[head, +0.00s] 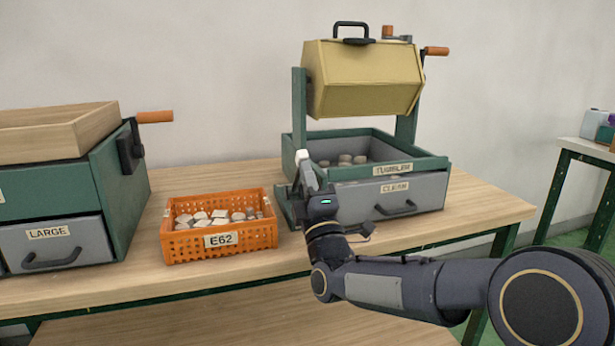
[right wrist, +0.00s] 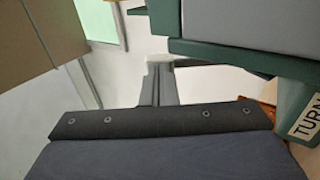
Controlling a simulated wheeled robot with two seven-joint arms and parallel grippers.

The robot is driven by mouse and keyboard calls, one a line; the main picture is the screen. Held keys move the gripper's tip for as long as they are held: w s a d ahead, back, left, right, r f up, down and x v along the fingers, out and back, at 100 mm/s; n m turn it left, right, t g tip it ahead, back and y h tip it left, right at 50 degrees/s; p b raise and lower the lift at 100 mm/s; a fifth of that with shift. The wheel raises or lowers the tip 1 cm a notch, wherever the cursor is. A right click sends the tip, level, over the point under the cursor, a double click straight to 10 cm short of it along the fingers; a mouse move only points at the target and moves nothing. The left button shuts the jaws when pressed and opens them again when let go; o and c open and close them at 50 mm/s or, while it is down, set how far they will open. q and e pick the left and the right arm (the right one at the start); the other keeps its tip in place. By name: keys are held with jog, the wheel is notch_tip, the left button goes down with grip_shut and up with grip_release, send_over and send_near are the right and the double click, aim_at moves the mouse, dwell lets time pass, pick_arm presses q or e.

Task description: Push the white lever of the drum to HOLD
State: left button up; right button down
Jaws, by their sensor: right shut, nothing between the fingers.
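The drum (head: 362,78) is a yellow many-sided body with a black handle on top, hung between green posts above the tumbler base. The white lever's tip (head: 301,156) shows at the left front of the base; its lower part is hidden behind my right gripper. My right gripper (head: 302,170) is shut and empty, right at the lever; contact is hard to tell. In the right wrist view its closed fingers (right wrist: 158,84) point at a pale block (right wrist: 160,59), seemingly the lever tip. My left gripper is out of view.
The green tumbler base (head: 430,164) has a grey CLEAN drawer (head: 375,200) and stones inside. An orange crate E62 (head: 180,245) of pale stones stands left of my gripper. A green cabinet (head: 122,185) with a LARGE drawer stands further left. The table's front edge is partly clear.

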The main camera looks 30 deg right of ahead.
jog(key=w+r+g+p, duration=0.1)
jog(key=r+g+p, duration=0.1)
jog(key=p, duration=0.4)
jog(key=w+r+g+p, duration=0.1)
jog(key=w+r+p, duration=0.1)
jog(key=p, duration=0.3)
jog(key=w+d+r+g+y+p, duration=0.1)
jog(key=w+r+g+p, duration=0.1)
jog(key=p, duration=0.4)
jog(key=shift+w+d+g+p, duration=0.1)
jog(key=shift+w+g+p, duration=0.05)
jog(key=shift+g+p, duration=0.2)
jog(key=w+d+g+y+p, duration=0.1)
jog(key=w+g+p, duration=0.5)
jog(key=p, duration=1.4)
jog(key=shift+w+d+f+y, duration=0.25)
jog(key=shift+w+d, duration=0.25)
jog(key=shift+w, duration=0.3)
jog(key=shift+g, duration=0.35)
